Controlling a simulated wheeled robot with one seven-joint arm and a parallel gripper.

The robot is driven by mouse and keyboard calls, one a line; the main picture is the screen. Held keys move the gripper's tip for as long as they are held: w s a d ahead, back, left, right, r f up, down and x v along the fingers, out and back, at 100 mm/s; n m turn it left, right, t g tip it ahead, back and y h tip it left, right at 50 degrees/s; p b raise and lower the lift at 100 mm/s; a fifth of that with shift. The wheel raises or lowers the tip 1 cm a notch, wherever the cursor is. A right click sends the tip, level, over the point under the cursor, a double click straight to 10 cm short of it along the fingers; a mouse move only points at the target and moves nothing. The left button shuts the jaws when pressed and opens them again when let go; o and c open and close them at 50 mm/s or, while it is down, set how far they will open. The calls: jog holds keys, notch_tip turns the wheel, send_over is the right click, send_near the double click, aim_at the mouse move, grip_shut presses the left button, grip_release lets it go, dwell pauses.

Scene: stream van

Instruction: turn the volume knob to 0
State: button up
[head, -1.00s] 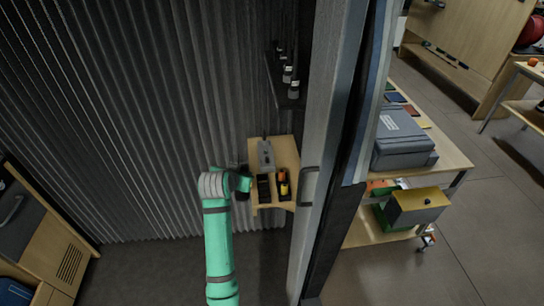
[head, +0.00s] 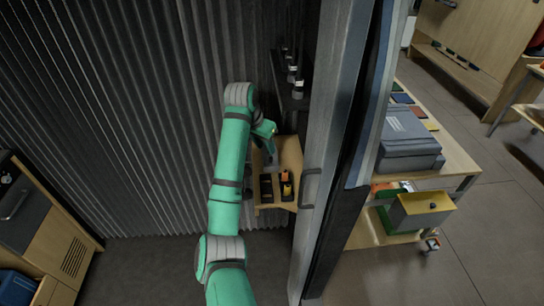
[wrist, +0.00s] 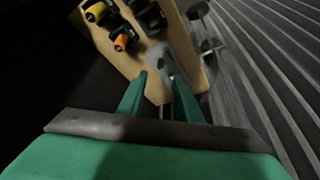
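A small grey box (wrist: 158,62) with dark spots on its face sits on a wooden shelf in the wrist view. The spots are too dim and small to tell which is the volume knob or how it is set. My gripper (wrist: 158,77) is open, its two green fingers apart and pointing at the near end of the grey box. I cannot tell whether the fingertips touch it. In the head view my gripper (head: 267,138) is over the back of the small wooden shelf (head: 291,152) and largely covers the box.
A yellow item (wrist: 97,12) and an orange item (wrist: 121,40) sit in black holders on the shelf, beside a dark holder (head: 266,187). A corrugated wall (head: 130,110) is to the left, a door frame with a handle (head: 309,187) to the right. Dark bottles (head: 298,88) stand above.

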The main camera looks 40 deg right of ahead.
aim_at(270, 157)
jog(key=x, duration=0.8)
jog(key=shift+f, duration=0.25)
grip_shut()
